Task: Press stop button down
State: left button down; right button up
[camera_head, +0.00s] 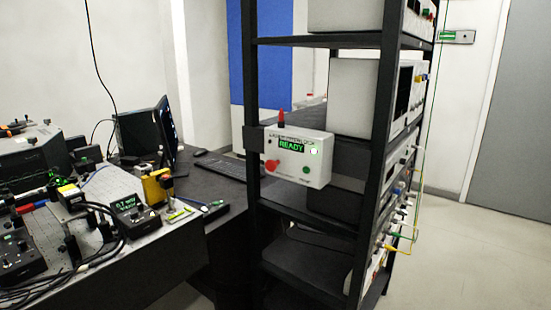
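A white control box (297,158) is fixed to the near side of the black rack, at the middle of the head view. Its small display (291,146) reads READY in green. A red button (272,166) sits at the lower left of its face. A small green button (306,169) sits at the lower right. A red lamp-like piece (281,118) stands on top of the box. Neither of my grippers shows in this view, and nothing is touching the box.
The black rack (368,175) holds several instruments, with cables (410,205) at its right side. An optical bench (150,262) crowded with devices fills the left. A desk with a keyboard (222,168) and monitor (165,135) stands behind. Floor (470,260) at right is clear.

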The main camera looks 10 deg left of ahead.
aim_at(270, 164)
jog(key=i+l, duration=0.15)
jog(key=i, duration=0.4)
jog(key=i+l, duration=0.15)
jog(key=i, duration=0.45)
